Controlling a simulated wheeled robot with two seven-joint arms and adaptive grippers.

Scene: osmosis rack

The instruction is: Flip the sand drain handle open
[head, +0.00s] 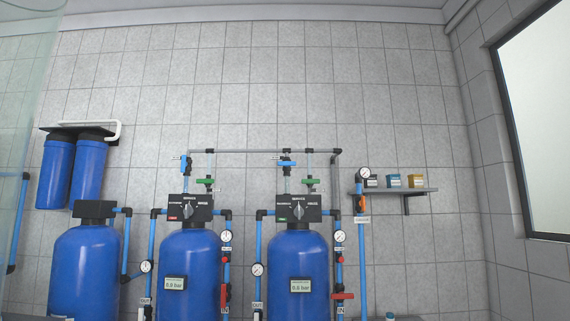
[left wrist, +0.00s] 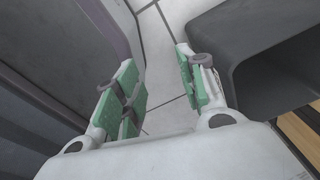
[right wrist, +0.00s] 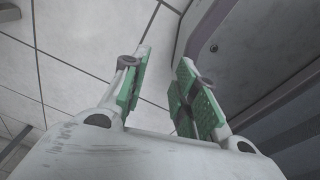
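No handle can be read as the sand drain in these views; the labels are too small. In the head view, two blue tanks with control heads stand side by side, the left tank (head: 189,262) with a 0.9 bar display and the right tank (head: 298,252) with 0.6 bar. A red handle (head: 342,296) lies crosswise on the pipe right of the right tank. Another red handle (head: 224,296) stands along the pipe between the tanks. My left gripper (left wrist: 160,78) and right gripper (right wrist: 163,78) are open and empty, away from any handle.
An orange-handled valve (head: 361,203) is on the right blue pipe, near a wall shelf (head: 420,191) with small boxes. Blue and green handles sit on the upper pipes. A third blue tank (head: 86,270) stands left. A dark grey bin-like thing (left wrist: 275,65) is beside my left gripper.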

